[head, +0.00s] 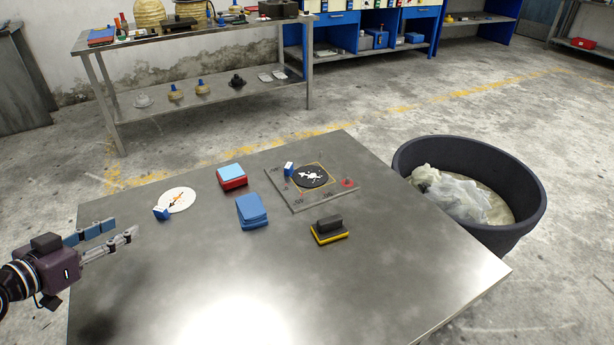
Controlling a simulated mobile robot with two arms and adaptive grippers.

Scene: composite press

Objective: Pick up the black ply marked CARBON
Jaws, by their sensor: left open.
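A round black ply (313,175) with a white figure lies inside a yellow outlined square on a grey plate (318,198) at the back right of the metal table. The lettering is too small to read. A white disc (177,199) with an orange mark lies at the table's back left. A small blue-and-white block stands by each disc. My left gripper (125,229) is over the table's left edge, open and empty, its fingers pointing right. It is well apart from both discs. My right gripper is not in view.
A red-and-blue block (232,177), a blue stack (251,211) and a black-and-yellow block (328,230) stand mid-table. A red piece (348,183) sits on the plate's right. The table's front is clear. A dark bin (520,226) stands right of the table.

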